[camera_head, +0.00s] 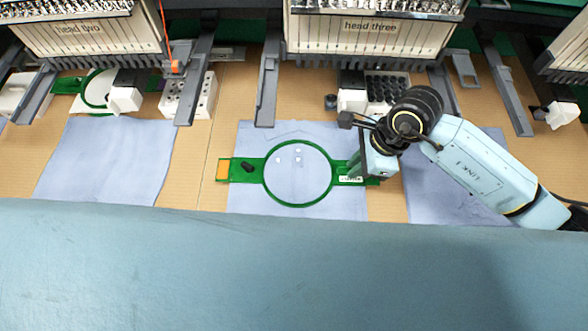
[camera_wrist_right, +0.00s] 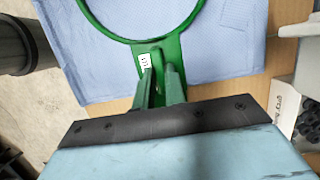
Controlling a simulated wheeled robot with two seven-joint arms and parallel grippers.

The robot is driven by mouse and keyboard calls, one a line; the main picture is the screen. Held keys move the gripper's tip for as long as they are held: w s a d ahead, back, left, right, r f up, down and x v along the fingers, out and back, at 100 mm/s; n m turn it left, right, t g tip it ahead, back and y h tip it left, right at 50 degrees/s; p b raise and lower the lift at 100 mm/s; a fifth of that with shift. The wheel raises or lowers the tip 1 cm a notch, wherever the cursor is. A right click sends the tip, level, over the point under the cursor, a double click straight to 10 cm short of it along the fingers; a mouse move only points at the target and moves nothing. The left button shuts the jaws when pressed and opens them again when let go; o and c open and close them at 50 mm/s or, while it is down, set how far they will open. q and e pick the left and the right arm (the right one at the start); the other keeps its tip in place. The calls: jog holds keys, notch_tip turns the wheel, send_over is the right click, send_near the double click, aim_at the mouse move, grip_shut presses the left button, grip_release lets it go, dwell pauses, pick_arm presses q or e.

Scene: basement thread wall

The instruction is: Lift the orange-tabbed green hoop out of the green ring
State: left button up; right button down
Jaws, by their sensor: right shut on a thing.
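The orange-tabbed green hoop (camera_head: 298,205) lies over a blue cloth in front of head three. Its orange tab (camera_head: 223,169) points left, with a dark knob beside it. I cannot tell a separate green ring apart from the hoop here. My right gripper (camera_head: 356,168) is at the right-hand green tab and shut on it. In the right wrist view the fingers (camera_wrist_right: 160,85) close on the green tab next to a small white label, and the hoop's curve (camera_wrist_right: 108,32) shows beyond. Whether the hoop sits above the cloth I cannot tell. My left gripper is not in view.
The blue cloth (camera_head: 250,200) lies on a tan board, with other cloths left (camera_head: 105,160) and right. Another green ring (camera_head: 97,88) is at far left under head two. Grey machine arms (camera_head: 268,85) stand behind the hoop. A teal surface (camera_head: 250,265) spans the front.

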jog(key=shift+r+p, duration=0.8)
jog(key=shift+r, duration=0.6)
notch_tip(320, 180, up, 6)
jog(key=p, duration=0.3)
jog(key=shift+p, duration=0.35)
